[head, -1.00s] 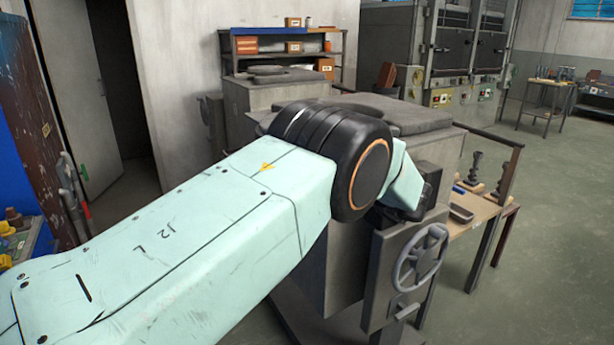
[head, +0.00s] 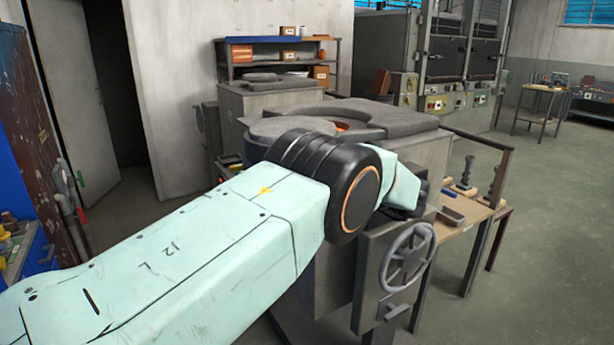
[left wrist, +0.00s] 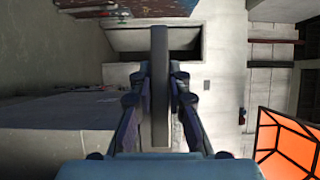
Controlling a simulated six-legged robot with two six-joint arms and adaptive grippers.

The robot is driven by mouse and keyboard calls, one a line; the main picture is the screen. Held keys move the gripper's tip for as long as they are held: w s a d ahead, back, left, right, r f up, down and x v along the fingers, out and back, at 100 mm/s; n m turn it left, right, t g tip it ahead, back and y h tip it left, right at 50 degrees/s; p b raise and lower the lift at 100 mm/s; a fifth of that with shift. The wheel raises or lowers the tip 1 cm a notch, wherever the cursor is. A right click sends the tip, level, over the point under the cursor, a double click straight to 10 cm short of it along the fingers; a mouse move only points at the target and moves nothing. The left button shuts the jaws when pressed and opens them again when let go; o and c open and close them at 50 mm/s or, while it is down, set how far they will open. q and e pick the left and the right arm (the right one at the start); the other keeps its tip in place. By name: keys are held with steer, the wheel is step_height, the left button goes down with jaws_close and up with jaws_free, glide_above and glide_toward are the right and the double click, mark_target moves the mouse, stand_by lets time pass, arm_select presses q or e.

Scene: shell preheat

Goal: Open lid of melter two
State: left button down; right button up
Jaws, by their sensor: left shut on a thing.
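The near melter (head: 425,155) is a grey box with a thick dark top. A round grey lid (head: 285,128) lies swung to the left on that top, and part of an orange-glowing opening (head: 345,126) shows beside it. In the left wrist view, my left gripper (left wrist: 159,78) is shut on an upright grey bar (left wrist: 160,110), which looks like a lid handle. In the head view my left arm's elbow hides this gripper and the lid's near side. My right gripper is in neither view.
A handwheel (head: 407,255) sits on the near melter's front panel. A second melter (head: 270,100) with a covered top stands behind, before a shelf (head: 285,40). A wooden bench (head: 465,208) with tools adjoins at right. Open floor (head: 540,240) lies farther right.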

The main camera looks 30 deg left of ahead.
arm_select(q)
steer(key=shift+r, duration=0.15)
steer(key=c, duration=1.3)
jaws_free()
steer(key=shift+d, duration=0.1)
steer(key=shift+d, duration=3.6)
steer(key=shift+w+d, duration=0.1)
steer(key=shift+d, duration=0.05)
